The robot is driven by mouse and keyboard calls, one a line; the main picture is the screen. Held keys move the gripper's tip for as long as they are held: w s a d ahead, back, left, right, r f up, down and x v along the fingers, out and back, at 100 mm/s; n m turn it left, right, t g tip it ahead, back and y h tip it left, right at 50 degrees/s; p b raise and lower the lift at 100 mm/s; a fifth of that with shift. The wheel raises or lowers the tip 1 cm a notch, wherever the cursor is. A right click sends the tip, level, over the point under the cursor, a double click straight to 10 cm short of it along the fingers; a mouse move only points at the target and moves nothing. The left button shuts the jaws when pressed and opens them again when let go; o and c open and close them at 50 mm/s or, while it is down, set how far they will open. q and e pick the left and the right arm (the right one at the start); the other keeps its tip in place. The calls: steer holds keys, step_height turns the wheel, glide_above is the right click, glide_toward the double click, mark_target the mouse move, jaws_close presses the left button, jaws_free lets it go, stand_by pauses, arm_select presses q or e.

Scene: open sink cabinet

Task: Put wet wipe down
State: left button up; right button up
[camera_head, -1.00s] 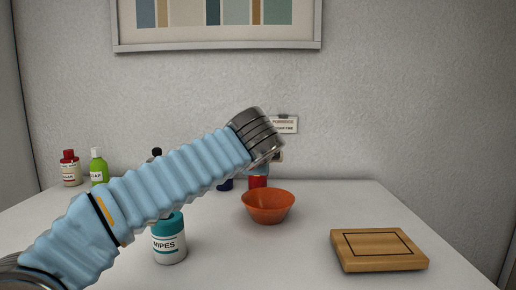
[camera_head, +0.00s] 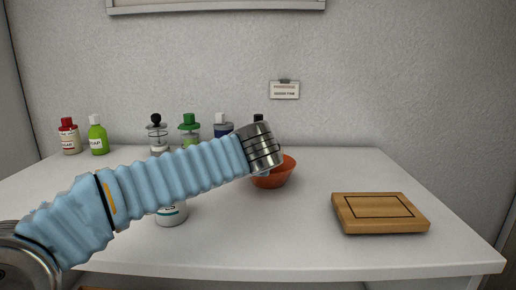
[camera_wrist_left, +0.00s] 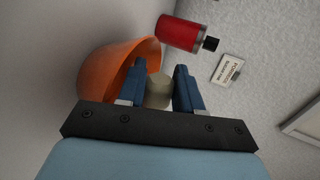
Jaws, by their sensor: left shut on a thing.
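My left arm crosses the head view from the lower left, and its metal wrist (camera_head: 258,148) is in front of the orange bowl (camera_head: 275,176). The fingers are hidden in that view. In the left wrist view, my left gripper (camera_wrist_left: 160,75) is shut on a small beige-grey rounded thing (camera_wrist_left: 159,92), seemingly the wet wipe. The orange bowl (camera_wrist_left: 112,68) shows just beyond and left of the fingers there. I cannot tell whether the held thing touches the bowl. A white wipes canister (camera_head: 172,215) stands on the counter, its top hidden by my arm. My right gripper is not in view.
A wooden board (camera_head: 380,213) lies at the right of the white counter (camera_head: 300,245). Several bottles, including a red-capped one (camera_head: 68,137) and a lime one (camera_head: 97,135), stand along the back. A sign (camera_head: 285,90) hangs on the wall. The front right is clear.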

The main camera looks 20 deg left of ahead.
arm_select(q)
steer(key=o, duration=1)
steer(key=shift+c, duration=0.2)
step_height(320, 180, up, 7)
steer(key=shift+p, duration=0.6)
steer(key=shift+f, duration=0.1)
